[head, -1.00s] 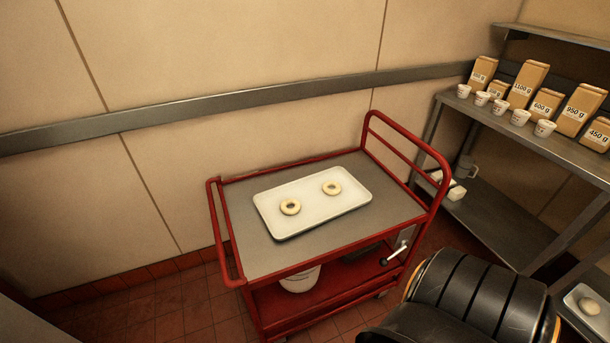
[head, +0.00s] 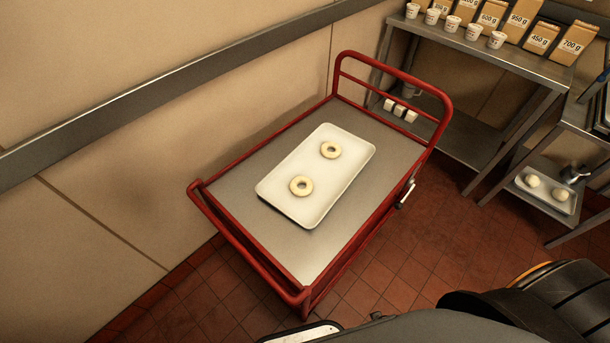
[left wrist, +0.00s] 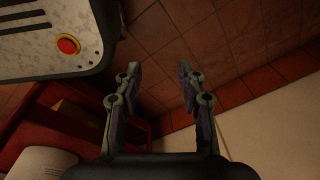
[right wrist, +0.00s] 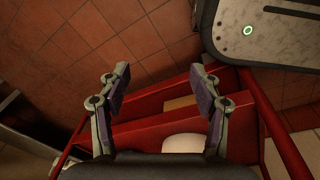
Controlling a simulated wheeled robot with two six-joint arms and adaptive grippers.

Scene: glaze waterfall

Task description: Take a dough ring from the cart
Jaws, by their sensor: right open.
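Two pale dough rings, a nearer one (head: 301,186) and a farther one (head: 331,149), lie flat and apart on a white tray (head: 318,213). The tray rests on the grey top of the red cart (head: 222,205). My left gripper (left wrist: 156,72) shows in the left wrist view with its fingers apart and nothing between them, over floor tiles. My right gripper (right wrist: 160,75) is open and empty in the right wrist view, with the red cart's lower part beyond it. Neither gripper shows in the head view, and neither touches a ring.
The wall with a metal rail (head: 130,110) runs behind the cart. A steel shelf (head: 450,50) at the back right holds cups and labelled bags. A lower tray with dough balls (head: 546,190) stands at right. Tiled floor (head: 440,240) is clear between.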

